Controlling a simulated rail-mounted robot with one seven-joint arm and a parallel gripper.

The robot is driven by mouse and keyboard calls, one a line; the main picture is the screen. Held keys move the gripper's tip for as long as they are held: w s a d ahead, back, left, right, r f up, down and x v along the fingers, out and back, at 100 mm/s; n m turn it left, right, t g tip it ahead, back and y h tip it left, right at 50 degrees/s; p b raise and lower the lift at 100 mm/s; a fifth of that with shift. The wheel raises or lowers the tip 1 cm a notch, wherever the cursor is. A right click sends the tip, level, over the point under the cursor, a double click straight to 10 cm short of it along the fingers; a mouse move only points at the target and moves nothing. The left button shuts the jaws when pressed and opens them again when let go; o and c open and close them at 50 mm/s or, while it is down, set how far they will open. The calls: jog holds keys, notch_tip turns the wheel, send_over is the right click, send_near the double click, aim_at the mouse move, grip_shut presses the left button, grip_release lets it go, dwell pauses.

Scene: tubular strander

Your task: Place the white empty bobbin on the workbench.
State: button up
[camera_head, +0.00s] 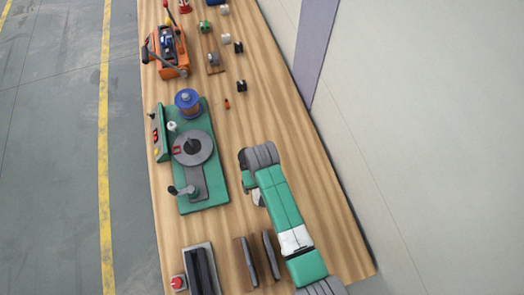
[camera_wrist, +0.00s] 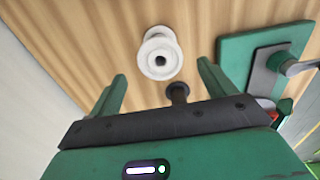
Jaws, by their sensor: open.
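The white empty bobbin (camera_wrist: 158,55) stands on the wooden workbench (camera_head: 295,150) in the wrist view, its round flange and dark centre hole facing the camera. My gripper (camera_wrist: 162,70) is open, with one green finger to each side of the bobbin in the picture and no visible contact. In the head view my gripper is mostly hidden under my arm. A whitish patch (camera_head: 258,198) beside the arm there may be the bobbin, but I cannot tell for sure.
A dark peg-like piece (camera_wrist: 178,92) shows just below the bobbin in the wrist view. A green winding device (camera_head: 205,195) with a crank is to the left. Dark plates (camera_head: 248,262) lie near the front. Small bobbins (camera_head: 226,39) and an orange machine (camera_head: 172,50) are farther back.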

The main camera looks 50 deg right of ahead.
notch_tip(320, 180, up, 8)
jog(key=shift+r, duration=0.2)
jog(key=w+a+r+n+t+h, duration=0.1)
jog(key=w+a+r+t+h, duration=0.2)
jog(key=w+r, duration=0.55)
jog(key=w+a+r+n+t, duration=0.2)
jog(key=w+r+t, duration=0.4)
jog(key=r, duration=0.6)
jog(key=w+a+r+n+t, duration=0.1)
jog(key=a+r+t, duration=0.25)
jog(key=r, duration=0.55)
jog(key=w+a+r+n+t, duration=0.1)
jog(key=a+r+t, duration=0.3)
jog(key=r, duration=0.6)
jog(key=s+a+r+n+t+y, duration=0.1)
jog(key=s+a+r+t, duration=0.3)
jog(key=r, duration=0.7)
jog(key=s+a+r+n+t+y, duration=0.1)
jog(key=s+a+r+t, duration=0.3)
jog(key=s+a+r, duration=0.4)
notch_tip(320, 180, up, 4)
jog(key=shift+s+a+r+y, duration=0.2)
jog(key=shift+s+a+y, duration=0.15)
jog(key=shift+s+y, duration=0.25)
